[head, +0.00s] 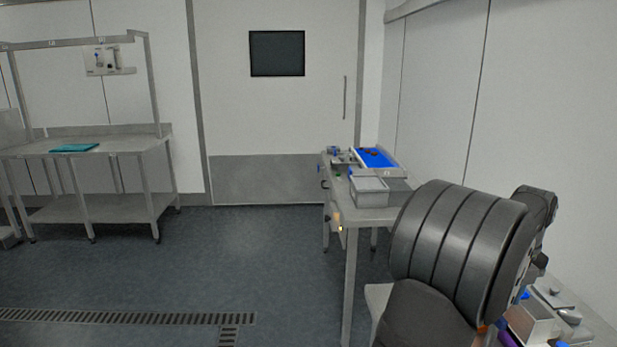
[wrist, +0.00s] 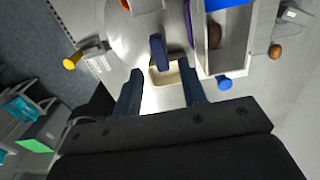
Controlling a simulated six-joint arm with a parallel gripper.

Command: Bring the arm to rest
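My gripper (wrist: 161,82) shows in the wrist view with its two dark fingers wide apart. I see nothing held between them. Beyond the gap lie a small beige-lined dish (wrist: 176,75) and a dark blue upright piece (wrist: 157,52); how far below the fingertips they are I cannot tell. In the head view my arm's dark, ribbed link fills the lower right, and I cannot make out the gripper there.
In the wrist view, a brown date (wrist: 214,36) lies in a pale tray (wrist: 240,60); another brown piece (wrist: 275,51) lies outside it. A blue knob (wrist: 224,83) and a yellow knob (wrist: 70,64) are nearby. In the head view, a grey bin (head: 369,198) stands on a bench.

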